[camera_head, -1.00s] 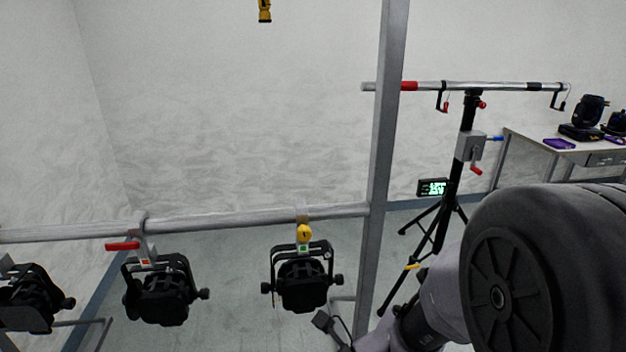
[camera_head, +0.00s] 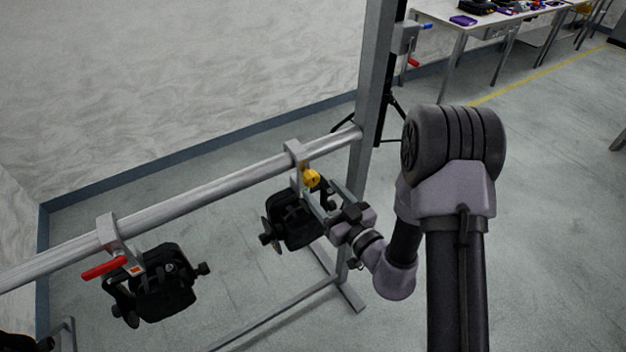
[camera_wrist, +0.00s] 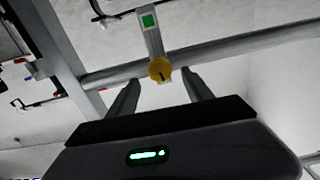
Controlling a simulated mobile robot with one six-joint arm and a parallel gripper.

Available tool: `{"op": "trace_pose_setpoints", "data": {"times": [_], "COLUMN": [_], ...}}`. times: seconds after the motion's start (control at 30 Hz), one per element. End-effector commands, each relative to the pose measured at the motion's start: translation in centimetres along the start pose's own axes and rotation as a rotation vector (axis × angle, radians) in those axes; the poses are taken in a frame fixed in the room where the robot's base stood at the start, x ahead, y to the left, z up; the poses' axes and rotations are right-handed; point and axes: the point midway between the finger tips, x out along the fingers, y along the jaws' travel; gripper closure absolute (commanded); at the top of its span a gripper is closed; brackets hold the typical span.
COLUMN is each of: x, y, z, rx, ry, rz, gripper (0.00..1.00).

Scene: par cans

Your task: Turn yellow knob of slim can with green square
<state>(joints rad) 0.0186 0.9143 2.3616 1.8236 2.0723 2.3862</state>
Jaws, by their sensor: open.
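The yellow knob (camera_head: 311,178) sits on the clamp of the black can (camera_head: 292,222) that hangs from the pipe near the upright post. In the wrist view the yellow knob (camera_wrist: 160,69) shows a dark mark on its face, with the green square (camera_wrist: 148,21) above it on the clamp's strip. My gripper (camera_head: 332,194) is close to this can, on its right side. In the wrist view my gripper (camera_wrist: 160,84) is open, one finger on each side below the knob. I cannot tell whether either finger touches the knob.
A second can (camera_head: 155,283) with a red handle (camera_head: 104,267) and orange square hangs further left on the pipe (camera_head: 210,193). The upright post (camera_head: 371,75) stands just behind my gripper.

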Motion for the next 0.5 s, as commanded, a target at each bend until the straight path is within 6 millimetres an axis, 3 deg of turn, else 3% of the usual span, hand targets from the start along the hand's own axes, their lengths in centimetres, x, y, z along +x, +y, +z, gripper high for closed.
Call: {"op": "trace_pose_setpoints", "data": {"times": [0.1,0.2,0.5], "x": [2.8,4.4,5.8], "y": [-0.1,-0.1,0.0], "z": [0.0,0.1,0.0], "rx": [-0.003,-0.002,-0.001], "ry": [0.002,0.001,-0.001], "rz": [-0.003,-0.003,0.000], "gripper": [0.41,0.41,0.41]}}
